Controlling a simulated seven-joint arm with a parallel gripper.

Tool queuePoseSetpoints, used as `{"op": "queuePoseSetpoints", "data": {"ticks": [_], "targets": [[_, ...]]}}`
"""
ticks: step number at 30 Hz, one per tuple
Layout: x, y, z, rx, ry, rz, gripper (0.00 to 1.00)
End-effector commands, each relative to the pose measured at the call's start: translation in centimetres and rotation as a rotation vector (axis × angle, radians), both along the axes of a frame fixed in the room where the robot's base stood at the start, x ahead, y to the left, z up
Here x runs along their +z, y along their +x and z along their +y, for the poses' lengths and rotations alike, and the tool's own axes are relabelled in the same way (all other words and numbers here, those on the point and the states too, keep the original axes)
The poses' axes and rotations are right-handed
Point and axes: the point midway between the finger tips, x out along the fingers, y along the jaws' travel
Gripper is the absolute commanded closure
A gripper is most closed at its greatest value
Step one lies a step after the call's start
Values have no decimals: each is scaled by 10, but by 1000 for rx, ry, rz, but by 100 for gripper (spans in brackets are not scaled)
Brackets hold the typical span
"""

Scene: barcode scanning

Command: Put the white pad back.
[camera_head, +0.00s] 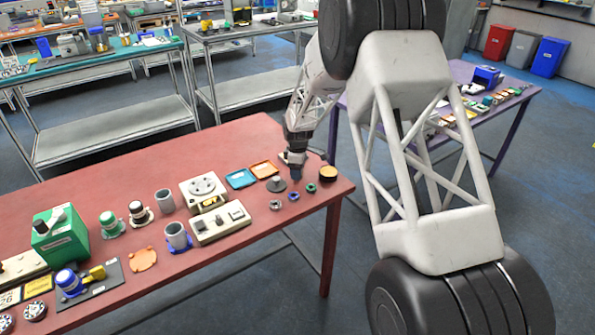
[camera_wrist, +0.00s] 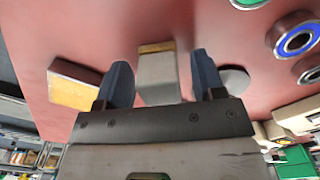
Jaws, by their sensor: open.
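In the wrist view a pale block (camera_wrist: 158,76) with a tan edge, apparently the white pad, stands between the two fingers of my gripper (camera_wrist: 159,60). The dark blue fingers are open, with a gap on each side of the block. In the head view my gripper (camera_head: 296,174) points down over the far right part of the red table (camera_head: 120,195). The pad cannot be made out there. A grey disc (camera_head: 276,185) lies close to my gripper; it also shows in the wrist view (camera_wrist: 235,80).
A beige device (camera_head: 220,222) stands further left.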

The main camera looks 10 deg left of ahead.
Motion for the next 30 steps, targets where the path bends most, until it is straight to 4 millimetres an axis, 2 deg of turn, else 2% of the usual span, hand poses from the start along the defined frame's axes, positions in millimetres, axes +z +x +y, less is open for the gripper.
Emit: {"op": "queuePoseSetpoints", "data": {"ticks": [8, 21, 30], "targets": [[30, 0, 0, 0, 1, -2, 37], [98, 0, 0, 0, 0, -1, 37], [116, 0, 0, 0, 0, 1, 37]]}}
